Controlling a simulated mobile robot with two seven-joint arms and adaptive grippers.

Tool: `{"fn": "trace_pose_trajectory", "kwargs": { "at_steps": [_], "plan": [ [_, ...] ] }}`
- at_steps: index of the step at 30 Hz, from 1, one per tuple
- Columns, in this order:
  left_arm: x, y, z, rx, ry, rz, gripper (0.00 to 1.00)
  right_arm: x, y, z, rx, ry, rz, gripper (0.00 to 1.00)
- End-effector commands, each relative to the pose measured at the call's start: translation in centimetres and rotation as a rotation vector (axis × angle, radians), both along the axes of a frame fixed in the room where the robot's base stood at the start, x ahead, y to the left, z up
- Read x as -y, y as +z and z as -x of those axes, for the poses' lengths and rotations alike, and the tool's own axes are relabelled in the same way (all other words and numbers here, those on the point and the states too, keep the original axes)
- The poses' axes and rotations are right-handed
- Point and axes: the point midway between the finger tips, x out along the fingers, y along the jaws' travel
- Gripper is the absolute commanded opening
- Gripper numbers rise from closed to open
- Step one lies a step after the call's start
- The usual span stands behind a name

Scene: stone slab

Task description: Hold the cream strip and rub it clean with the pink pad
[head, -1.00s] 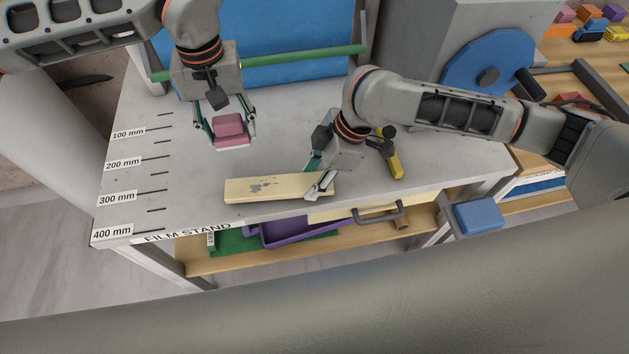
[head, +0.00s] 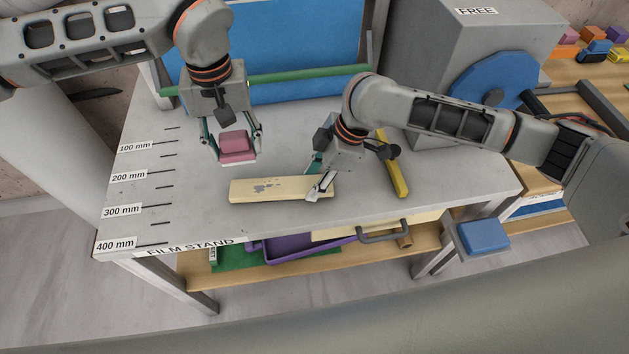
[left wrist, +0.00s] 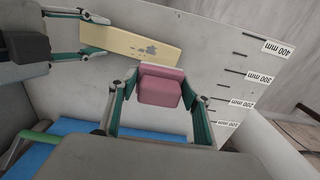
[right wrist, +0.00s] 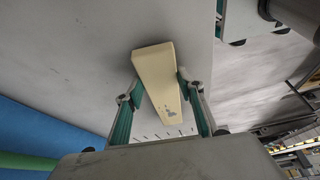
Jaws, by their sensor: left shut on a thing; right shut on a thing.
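The cream strip (head: 258,189) lies near the front edge of the grey slab, with dark smudges toward its left part. The smudges also show on the strip in the left wrist view (left wrist: 122,42) and the right wrist view (right wrist: 158,80). My right gripper (head: 318,186) is shut on the strip's right end. My left gripper (head: 236,150) is shut on the pink pad (head: 236,143), behind and left of the strip. In the left wrist view the pad (left wrist: 160,88) sits between both fingers, apart from the strip.
A yellow-handled tool (head: 393,172) lies right of my right gripper. A grey machine with a blue disc (head: 490,80) stands at the back right. A blue panel (head: 300,50) with a green bar is behind. The slab (head: 180,215) is clear at left, beside printed millimetre marks.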

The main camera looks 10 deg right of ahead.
Motion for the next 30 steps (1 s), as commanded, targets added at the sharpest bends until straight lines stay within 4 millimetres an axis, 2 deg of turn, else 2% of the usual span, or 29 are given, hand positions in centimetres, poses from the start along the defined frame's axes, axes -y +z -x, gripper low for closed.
{"fn": "trace_pose_trajectory", "kwargs": {
  "at_steps": [30],
  "plan": [
    [0.01,0.03,-0.01,0.0,0.0,0.0,0.31,-0.06,-0.87,0.01,0.0,0.0,-0.001,0.08]
  ]
}}
